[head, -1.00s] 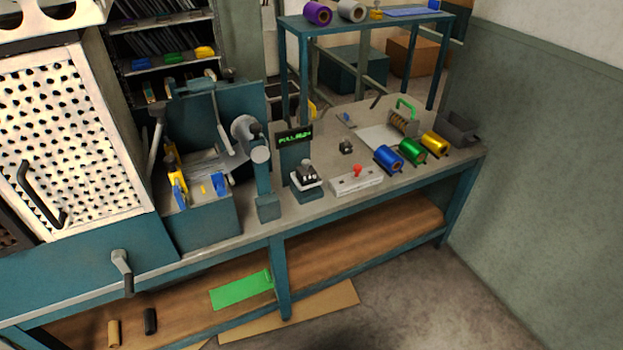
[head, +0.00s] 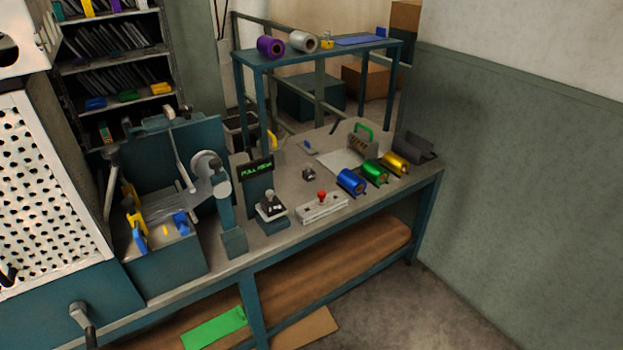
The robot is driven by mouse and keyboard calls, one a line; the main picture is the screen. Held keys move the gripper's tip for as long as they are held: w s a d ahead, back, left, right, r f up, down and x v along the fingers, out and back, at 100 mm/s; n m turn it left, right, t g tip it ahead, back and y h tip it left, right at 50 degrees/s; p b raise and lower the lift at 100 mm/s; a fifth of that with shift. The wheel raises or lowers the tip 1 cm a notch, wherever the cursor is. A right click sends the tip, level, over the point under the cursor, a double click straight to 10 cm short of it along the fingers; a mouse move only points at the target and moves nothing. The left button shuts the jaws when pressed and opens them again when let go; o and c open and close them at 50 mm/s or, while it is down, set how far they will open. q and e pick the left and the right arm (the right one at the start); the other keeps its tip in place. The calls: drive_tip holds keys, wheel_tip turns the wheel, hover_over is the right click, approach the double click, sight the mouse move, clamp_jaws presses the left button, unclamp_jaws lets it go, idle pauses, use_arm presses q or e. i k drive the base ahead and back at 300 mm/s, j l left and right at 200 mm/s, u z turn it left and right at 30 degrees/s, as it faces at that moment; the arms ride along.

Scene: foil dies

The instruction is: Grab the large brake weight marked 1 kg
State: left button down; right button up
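I cannot make out any marking of 1 kg. A small dark block (head: 308,174) stands on the workbench (head: 290,247); it is too small to tell whether it is a weight. A dark object with a knob on top (head: 270,205) stands on the bench's front part, left of a white control box (head: 321,207) with a red knob. I cannot tell whether it is a weight either. Neither of my grippers is in view.
Blue (head: 351,181), green (head: 374,172) and gold (head: 395,163) foil rolls lie on the bench's right part. A grey open bin (head: 414,148) is at its right end. A teal press (head: 170,250) stands on the left. Floor (head: 400,310) at the lower right is clear.

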sight(271, 205)
drive_tip(key=i+l+u, duration=0.15)
drive_tip(key=u, duration=0.25)
drive_tip(key=i+l+u, duration=0.15)
drive_tip(key=u, duration=0.3)
drive_tip(key=i+l+u, duration=0.1)
drive_tip(key=l+u, duration=0.5)
drive_tip(key=u, duration=0.25)
drive_tip(key=i, duration=0.05)
